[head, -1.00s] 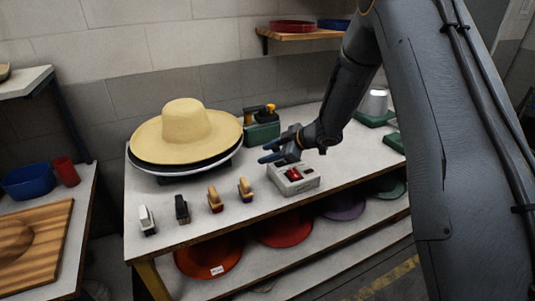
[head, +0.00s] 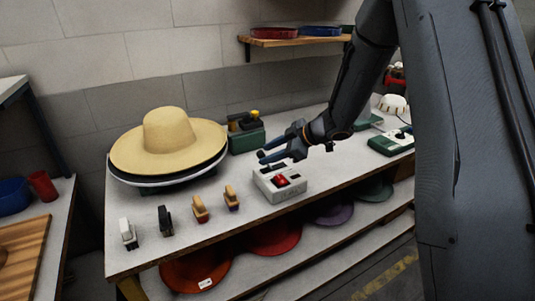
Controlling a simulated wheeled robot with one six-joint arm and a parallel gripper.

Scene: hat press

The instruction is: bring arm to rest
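My gripper (head: 268,155) shows in the head view at the end of my dark arm, which comes down from the upper right. Its two fingers point left and look parted, with nothing seen between them. It hangs above the back part of a light grey box with a red switch (head: 281,181) on the workbench (head: 240,212). I cannot tell how high above the box it is. A straw hat (head: 170,140) with a wide brim lies on a dark and white round base to the left of the gripper.
Several small brushes (head: 201,210) stand along the bench's front left. A green box (head: 246,138) is behind the gripper. A green device (head: 391,142) is at the right. Coloured hats (head: 274,238) lie on the lower shelf. A wall shelf (head: 290,41) holds red and blue dishes.

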